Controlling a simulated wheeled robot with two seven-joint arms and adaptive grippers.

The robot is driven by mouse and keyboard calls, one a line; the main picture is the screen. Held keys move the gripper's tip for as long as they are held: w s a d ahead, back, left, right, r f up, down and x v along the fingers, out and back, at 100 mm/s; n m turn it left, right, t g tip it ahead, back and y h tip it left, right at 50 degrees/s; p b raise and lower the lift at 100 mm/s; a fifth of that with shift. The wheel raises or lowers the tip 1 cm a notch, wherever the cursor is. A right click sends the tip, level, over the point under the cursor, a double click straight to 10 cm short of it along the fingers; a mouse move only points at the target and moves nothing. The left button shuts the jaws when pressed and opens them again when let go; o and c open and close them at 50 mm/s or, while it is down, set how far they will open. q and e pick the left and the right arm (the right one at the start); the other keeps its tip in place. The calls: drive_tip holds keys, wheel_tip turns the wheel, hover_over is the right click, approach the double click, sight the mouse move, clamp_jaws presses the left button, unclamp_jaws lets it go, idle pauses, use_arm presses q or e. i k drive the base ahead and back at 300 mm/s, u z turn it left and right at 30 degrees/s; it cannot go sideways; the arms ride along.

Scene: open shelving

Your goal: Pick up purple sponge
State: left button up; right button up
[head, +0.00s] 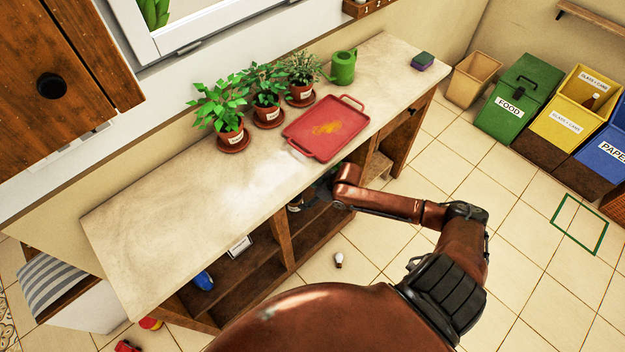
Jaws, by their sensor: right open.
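The purple sponge (422,63) lies on the far right end of the counter (190,206), near its edge. It has a dark green top layer and a purple lower layer. My right gripper (318,192) is at the open front of the shelving, below the counter's front edge, well to the left of and nearer than the sponge. It is dark and partly hidden in shadow by the counter and my wrist; it is open. It is far from the sponge. My left gripper is out of view.
A red tray (346,117) with an orange stain, a green watering can (343,68) and several potted plants (231,138) stand on the counter. Counter around the sponge is clear. Bins (519,97) stand at right. A small white-and-brown object (339,260) lies on the floor.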

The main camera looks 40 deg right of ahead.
sight(423, 60)
drive_tip(key=z, duration=1.35)
